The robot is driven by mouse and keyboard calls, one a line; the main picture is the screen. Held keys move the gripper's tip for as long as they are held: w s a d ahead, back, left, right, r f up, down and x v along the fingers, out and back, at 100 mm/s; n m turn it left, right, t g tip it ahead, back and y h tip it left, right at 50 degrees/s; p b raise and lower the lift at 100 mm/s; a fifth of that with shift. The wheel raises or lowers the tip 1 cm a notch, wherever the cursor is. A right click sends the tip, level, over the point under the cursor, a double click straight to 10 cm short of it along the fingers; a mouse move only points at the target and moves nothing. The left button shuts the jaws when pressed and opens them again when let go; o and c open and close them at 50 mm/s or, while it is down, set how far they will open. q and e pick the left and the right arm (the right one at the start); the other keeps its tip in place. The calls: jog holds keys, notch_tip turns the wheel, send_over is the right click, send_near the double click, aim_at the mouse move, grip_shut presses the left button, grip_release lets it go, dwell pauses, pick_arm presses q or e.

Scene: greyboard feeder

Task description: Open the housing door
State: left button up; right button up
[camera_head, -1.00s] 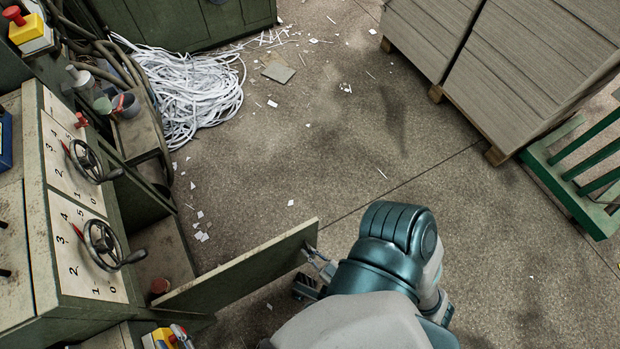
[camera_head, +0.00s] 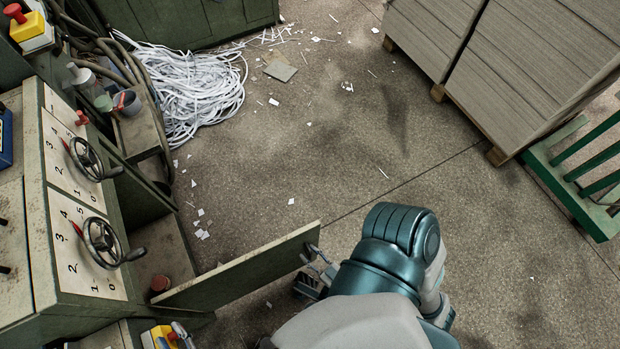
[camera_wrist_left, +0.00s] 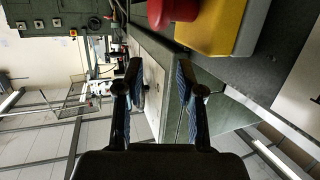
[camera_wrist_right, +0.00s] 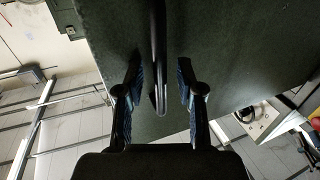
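The housing door (camera_head: 235,276) is a flat green panel. It stands swung out from the housing (camera_head: 85,245) at the lower left of the head view. My right gripper (camera_head: 314,272) is at the door's outer end. In the right wrist view, the dark bar handle (camera_wrist_right: 159,60) on the green door face (camera_wrist_right: 215,45) lies between the fingers of my right gripper (camera_wrist_right: 158,90), which are apart with gaps on both sides. My left gripper (camera_wrist_left: 158,80) has its fingers apart with nothing held between them; I cannot make it out clearly in the head view.
A yellow box (camera_wrist_left: 215,35) with a red button (camera_wrist_left: 172,10) is close to my left gripper. Handwheels (camera_head: 103,243) stick out from the housing front. White paper strips (camera_head: 195,95) lie on the floor, and board stacks (camera_head: 515,70) stand at the upper right.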

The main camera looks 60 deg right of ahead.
jog(key=v, duration=1.2)
jog(key=shift+f, duration=0.1)
